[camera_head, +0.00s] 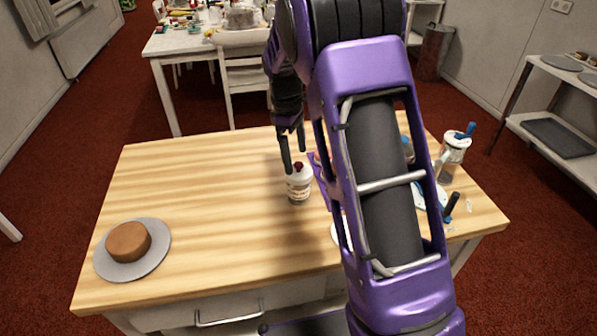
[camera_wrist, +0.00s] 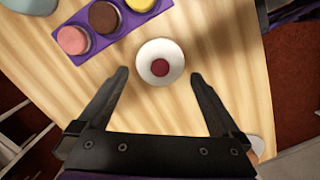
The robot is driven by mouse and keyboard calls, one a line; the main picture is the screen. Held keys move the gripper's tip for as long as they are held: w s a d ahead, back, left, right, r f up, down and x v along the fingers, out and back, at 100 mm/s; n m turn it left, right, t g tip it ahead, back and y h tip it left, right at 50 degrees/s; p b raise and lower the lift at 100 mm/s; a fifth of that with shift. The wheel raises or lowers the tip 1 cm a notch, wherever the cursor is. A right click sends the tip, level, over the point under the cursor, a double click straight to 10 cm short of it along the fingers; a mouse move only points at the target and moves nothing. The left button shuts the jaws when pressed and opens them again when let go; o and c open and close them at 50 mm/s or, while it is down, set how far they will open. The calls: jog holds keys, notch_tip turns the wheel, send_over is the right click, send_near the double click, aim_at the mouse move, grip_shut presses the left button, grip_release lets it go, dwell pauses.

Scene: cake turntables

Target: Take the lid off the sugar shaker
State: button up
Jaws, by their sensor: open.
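The sugar shaker (camera_head: 298,186) stands upright on the wooden table, with a pale body and a white lid (camera_head: 298,171) topped by a dark red knob. In the wrist view I see it from above as a white round lid (camera_wrist: 152,64) with the red knob in its middle. My gripper (camera_head: 293,150) is above the shaker, pointing down. In the wrist view its two black fingers (camera_wrist: 159,76) are spread wide and empty, one to each side of the lid and a little short of it. The lid sits on the shaker.
A brown cake (camera_head: 128,242) on a grey turntable (camera_head: 155,262) is at the table's left. A purple tray (camera_wrist: 106,38) with coloured round pieces lies beside the shaker. A jar (camera_head: 452,155) with blue tools stands at the right. The table's middle left is clear.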

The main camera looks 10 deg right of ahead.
aim_at(297, 163)
jog(key=f, duration=0.4)
jog(key=shift+s+d, duration=0.2)
jog(key=shift+d, duration=0.05)
jog(key=c, duration=1)
